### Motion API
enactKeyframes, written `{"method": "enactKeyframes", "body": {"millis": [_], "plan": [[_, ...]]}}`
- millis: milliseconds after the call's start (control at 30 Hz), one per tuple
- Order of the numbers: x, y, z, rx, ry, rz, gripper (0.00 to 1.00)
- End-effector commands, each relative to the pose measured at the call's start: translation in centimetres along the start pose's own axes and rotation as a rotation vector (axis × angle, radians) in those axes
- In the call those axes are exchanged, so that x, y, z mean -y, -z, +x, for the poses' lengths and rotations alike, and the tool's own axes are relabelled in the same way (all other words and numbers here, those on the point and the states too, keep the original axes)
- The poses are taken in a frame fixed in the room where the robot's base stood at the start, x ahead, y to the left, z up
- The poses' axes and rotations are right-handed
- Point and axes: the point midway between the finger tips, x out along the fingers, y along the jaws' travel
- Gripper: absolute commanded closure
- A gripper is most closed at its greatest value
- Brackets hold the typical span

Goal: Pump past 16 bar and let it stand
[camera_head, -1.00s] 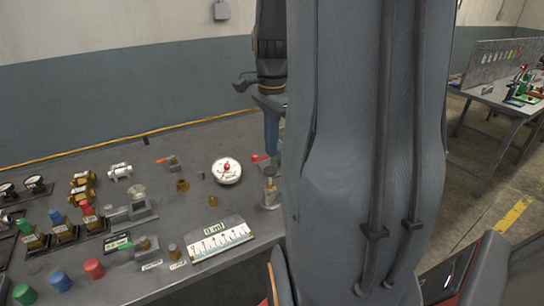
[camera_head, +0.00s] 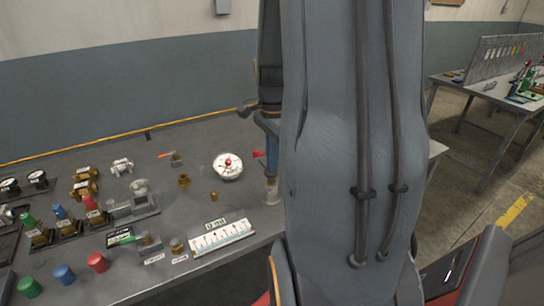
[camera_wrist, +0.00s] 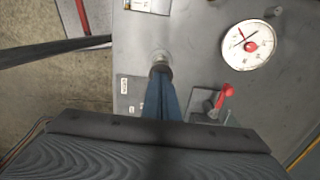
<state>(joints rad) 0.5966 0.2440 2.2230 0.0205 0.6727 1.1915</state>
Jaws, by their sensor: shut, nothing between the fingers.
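The pressure gauge (camera_head: 228,166) is a round white dial with a red centre on the grey bench; it also shows in the wrist view (camera_wrist: 249,46), its reading too small to make out. A small metal pump post (camera_head: 271,192) stands right of it, and shows in the wrist view (camera_wrist: 160,57). My gripper (camera_head: 271,174) points down with blue fingers shut and empty; in the wrist view its tips (camera_wrist: 160,72) are at the post's top. I cannot tell whether they touch. A red-handled valve (camera_wrist: 225,94) stands beside the fingers; its handle shows in the head view (camera_head: 258,153).
A white scale plate (camera_head: 222,233) lies at the bench's front edge. Red, blue and green knobs (camera_head: 64,275) and several valves and fittings (camera_head: 85,185) fill the left side. Another table (camera_head: 490,88) stands at the far right. My arm hides the bench's right part.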

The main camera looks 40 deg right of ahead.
Motion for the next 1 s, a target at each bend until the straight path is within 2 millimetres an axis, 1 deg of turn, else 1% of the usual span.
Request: {"method": "enactKeyframes", "body": {"millis": [33,100,500,667,900,967,1000], "plan": [[0.0,0.0,1.2,0.001,-0.004,0.0,1.0],[0.0,0.0,1.7,0.001,-0.002,0.0,1.0],[-0.2,0.0,1.5,0.002,-0.005,0.0,1.0],[-0.2,-0.1,0.1,0.001,-0.003,0.0,1.0],[-0.2,-0.1,-3.1,-0.001,0.003,-0.004,1.0],[0.1,-0.1,-4.0,-0.003,0.009,-0.003,1.0],[0.2,-0.1,-4.7,-0.004,0.01,-0.003,1.0]]}}
